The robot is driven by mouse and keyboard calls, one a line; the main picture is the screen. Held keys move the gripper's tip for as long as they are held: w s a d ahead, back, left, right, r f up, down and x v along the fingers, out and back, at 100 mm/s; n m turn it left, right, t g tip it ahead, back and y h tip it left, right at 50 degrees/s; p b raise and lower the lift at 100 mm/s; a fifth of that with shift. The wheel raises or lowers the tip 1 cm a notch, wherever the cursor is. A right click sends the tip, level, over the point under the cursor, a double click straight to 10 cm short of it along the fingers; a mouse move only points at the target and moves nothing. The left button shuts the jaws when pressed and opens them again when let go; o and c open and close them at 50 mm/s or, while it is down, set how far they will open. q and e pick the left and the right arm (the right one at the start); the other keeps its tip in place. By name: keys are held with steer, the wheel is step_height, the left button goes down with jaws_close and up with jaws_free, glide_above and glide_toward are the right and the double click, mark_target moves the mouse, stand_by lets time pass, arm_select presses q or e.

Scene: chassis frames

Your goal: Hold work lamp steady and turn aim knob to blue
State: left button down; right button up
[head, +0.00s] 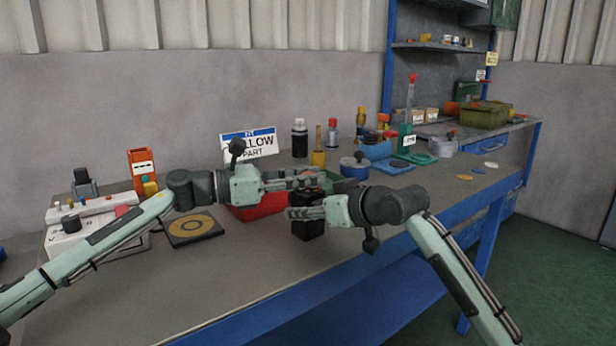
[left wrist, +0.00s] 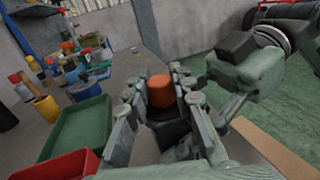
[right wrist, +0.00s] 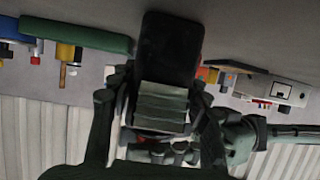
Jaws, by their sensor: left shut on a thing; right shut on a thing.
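The work lamp (head: 307,229) is a dark, boxy body standing upright near the bench's front edge. In the left wrist view its orange aim knob (left wrist: 160,91) shows on top, between the fingers of my left gripper (left wrist: 158,100), which is shut on it. In the head view my left gripper (head: 316,179) comes across from the left above the lamp and hides the knob. My right gripper (head: 291,213) comes from the right, lower down, and is shut on the lamp body. The dark body (right wrist: 168,48) also shows between its fingers in the right wrist view. I cannot make out the knob's pointer.
A red tray (head: 250,213) sits behind and left of the lamp, with a green tray (left wrist: 70,140) beside it. A sign (head: 262,143), partly covered, stands by the wall. Bottles and tools crowd the back; the front left is clear.

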arm_select(q)
steer(key=n+t+y, duration=0.1)
steer(key=n+t, duration=0.1)
steer(key=t, duration=0.1)
steer(key=shift+f+y, duration=0.1)
steer(key=shift+y, duration=0.3)
steer(key=shift+s+d+r+n+t+y, duration=0.15)
steer(key=shift+d+n+t+y, duration=0.1)
steer(key=shift+n+t, duration=0.2)
steer(key=shift+w+d+r+n+t+y, duration=0.1)
steer(key=shift+d+n+t+y, duration=0.15)
steer(key=shift+n+t, duration=0.15)
arm_select(e)
steer(key=shift+a, duration=0.1)
arm_select(q)
steer(key=shift+t, duration=0.35)
arm_select(e)
steer(key=shift+s, duration=0.1)
arm_select(q)
steer(key=shift+s+a, duration=0.1)
steer(key=shift+a+f+n+t+y, duration=0.2)
steer(key=shift+a+n+t+y, duration=0.1)
steer(key=shift+n, duration=0.15)
steer(key=c, duration=1.6)
jaws_free()
steer(key=o, duration=0.3)
steer(key=shift+a, duration=0.1)
steer(key=shift+o, duration=0.2)
steer(key=shift+a, duration=0.1)
